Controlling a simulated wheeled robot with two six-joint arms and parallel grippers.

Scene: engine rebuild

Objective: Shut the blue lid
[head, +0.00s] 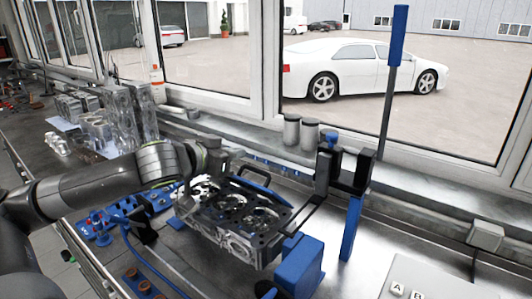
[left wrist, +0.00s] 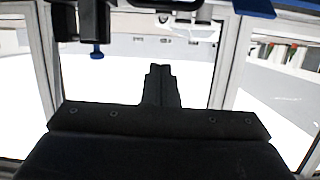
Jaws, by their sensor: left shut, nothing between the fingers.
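No part is plainly a blue lid. A blue box-like block (head: 300,263) stands at the front right corner of the engine block; I cannot tell whether it has a lid. A blue-edged part with a dark curved handle (head: 267,183) shows behind the engine block (head: 230,215). My left gripper (head: 238,154) is above the engine's back left side, apart from the blue block. In the left wrist view its fingers (left wrist: 161,85) are together and hold nothing. My right gripper is not in view.
A dark fixture with a blue knob (head: 332,138) stands right of the engine, near a tall blue-topped post (head: 397,38). Two grey cylinders (head: 291,130) stand by the window. Blue holders (head: 102,225) and metal parts lie left. The bench front right holds a lettered panel (head: 425,283).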

